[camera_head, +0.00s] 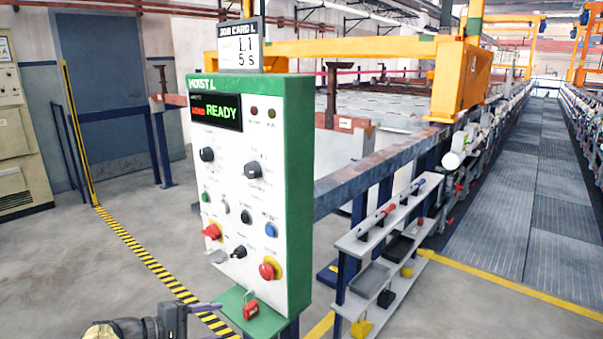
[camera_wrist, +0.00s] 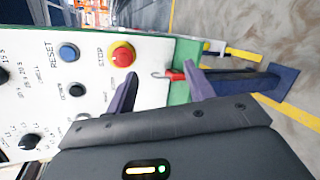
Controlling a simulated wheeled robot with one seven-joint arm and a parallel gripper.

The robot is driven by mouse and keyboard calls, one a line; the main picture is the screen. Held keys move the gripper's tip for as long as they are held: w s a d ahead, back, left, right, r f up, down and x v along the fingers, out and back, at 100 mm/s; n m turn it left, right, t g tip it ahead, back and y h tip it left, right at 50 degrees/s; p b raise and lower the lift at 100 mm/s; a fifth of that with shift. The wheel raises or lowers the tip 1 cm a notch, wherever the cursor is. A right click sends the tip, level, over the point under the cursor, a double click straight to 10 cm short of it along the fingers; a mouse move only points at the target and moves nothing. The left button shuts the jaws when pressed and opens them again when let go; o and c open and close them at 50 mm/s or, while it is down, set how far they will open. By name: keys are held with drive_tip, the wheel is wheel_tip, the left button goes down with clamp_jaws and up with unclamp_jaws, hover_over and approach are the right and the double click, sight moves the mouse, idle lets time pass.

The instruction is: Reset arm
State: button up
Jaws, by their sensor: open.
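My gripper (camera_head: 217,320) is at the bottom of the head view, in front of the lower left part of the hoist control panel (camera_head: 228,262). It is open, with two dark fingers (camera_wrist: 160,75) apart in the wrist view and nothing visibly held. The panel is white with a green edge, a lit READY display (camera_head: 216,112), knobs and buttons. A red padlock (camera_head: 251,309) is at the green ledge (camera_head: 262,325) below the panel. In the wrist view the red padlock (camera_wrist: 176,76) appears between the fingertips, beyond them; the exact gap cannot be told.
A job card display (camera_head: 240,48) stands on top of the panel. A grey shelf rack (camera_head: 388,243) with tools and padlocks is to the right. A steel rail (camera_head: 375,170) runs behind. Open floor (camera_head: 80,270) with a yellow-black stripe lies left.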

drive_tip(key=w+d+f+m+g+y, duration=0.1)
drive_tip(key=d+f+m+g+y, duration=0.15)
drive_tip(key=d, duration=0.65)
drive_tip(key=w+d+f+m+g+y, duration=0.15)
drive_tip(key=d+g, duration=0.25)
drive_tip(key=d, duration=0.5)
drive_tip(key=s+d+m+y, duration=0.7)
drive_tip(key=s+d+m, duration=0.1)
drive_tip(key=s+d, duration=0.85)
wheel_tip(320, 180, up, 18)
drive_tip(key=p, duration=1.8)
drive_tip(key=shift+d+t+p, duration=0.2)
drive_tip(key=shift+t+p, duration=0.15)
drive_tip(key=shift+p, duration=0.05)
